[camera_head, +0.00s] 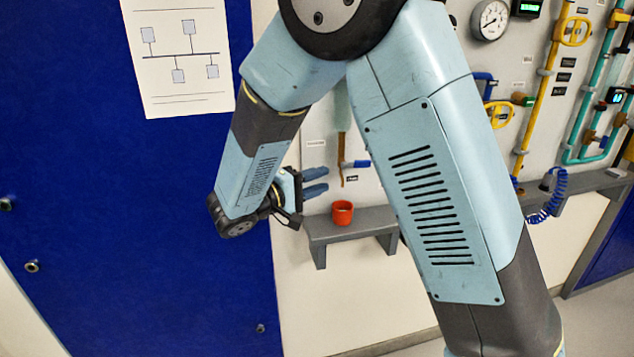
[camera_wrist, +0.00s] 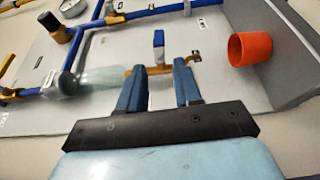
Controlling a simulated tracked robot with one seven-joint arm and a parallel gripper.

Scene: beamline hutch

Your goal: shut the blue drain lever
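The blue drain lever (camera_head: 357,163) sticks out to the right from a thin vertical brass pipe (camera_head: 341,174) low on the wall panel. In the wrist view the lever (camera_wrist: 158,42) lies crosswise to the brass pipe (camera_wrist: 160,69), beyond the fingertips. My gripper (camera_head: 327,180) is left of the pipe and slightly below the lever's height. In the wrist view my gripper (camera_wrist: 160,70) is open, with its two blue fingers apart and nothing held between them. I cannot tell exactly how far the tips are from the lever.
An orange cup (camera_head: 342,213) stands on the grey shelf (camera_head: 322,230) below the lever, close to my gripper. A clear cylinder (camera_wrist: 102,78) joins the brass pipe. Yellow pipes (camera_head: 536,95) and a gauge (camera_head: 490,20) are at right. A blue door-like panel (camera_head: 110,210) fills the left.

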